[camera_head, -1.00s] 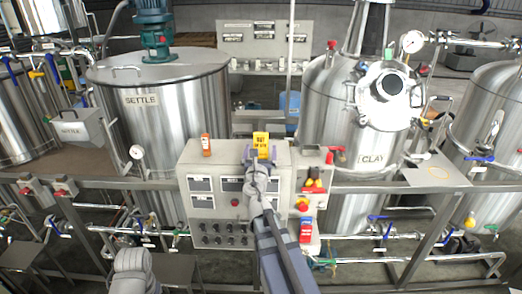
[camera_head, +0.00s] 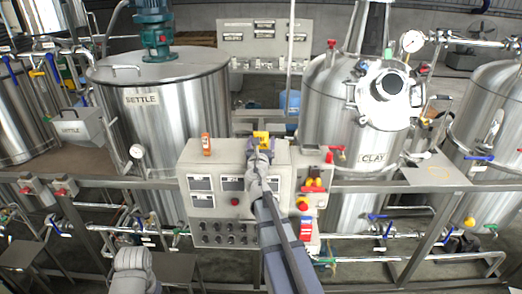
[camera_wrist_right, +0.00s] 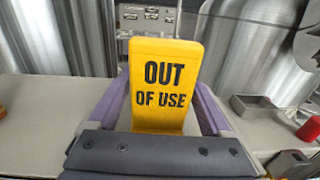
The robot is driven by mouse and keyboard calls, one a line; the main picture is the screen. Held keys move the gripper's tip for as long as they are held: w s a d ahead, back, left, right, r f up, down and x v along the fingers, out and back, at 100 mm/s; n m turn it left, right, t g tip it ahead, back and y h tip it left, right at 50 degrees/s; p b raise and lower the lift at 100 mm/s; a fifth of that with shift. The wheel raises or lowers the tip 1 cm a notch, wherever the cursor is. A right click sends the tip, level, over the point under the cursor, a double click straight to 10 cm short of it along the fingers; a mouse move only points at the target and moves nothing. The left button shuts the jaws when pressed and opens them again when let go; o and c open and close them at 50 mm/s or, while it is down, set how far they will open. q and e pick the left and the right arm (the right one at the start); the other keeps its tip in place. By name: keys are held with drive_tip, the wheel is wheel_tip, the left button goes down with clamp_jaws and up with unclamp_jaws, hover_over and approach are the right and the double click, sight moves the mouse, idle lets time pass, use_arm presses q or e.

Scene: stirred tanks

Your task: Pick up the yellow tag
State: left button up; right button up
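The yellow tag (camera_head: 261,136) stands on top of the grey control panel box in the head view. In the right wrist view the yellow tag (camera_wrist_right: 165,80) faces me, reads "OUT OF USE", and its lower end is hidden behind my gripper body. My right gripper (camera_head: 260,143) is at the tag, covering its lower part in the head view. In the wrist view the purple fingers of my right gripper (camera_wrist_right: 165,95) stand on either side of the tag, with a narrow gap beside the right finger. Of my left arm, only a grey link shows at the bottom left.
An orange object (camera_head: 206,145) stands left of the tag on the control panel box (camera_head: 212,165). Red and yellow switches (camera_head: 315,182) are at its right. The SETTLE tank (camera_head: 170,115) and CLAY tank (camera_head: 335,115) stand behind on both sides. A small grey tray (camera_wrist_right: 262,108) lies right.

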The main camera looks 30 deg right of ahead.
drive_tip(key=c, duration=1.2)
wheel_tip(320, 180, up, 10)
drive_tip(key=p, duration=1)
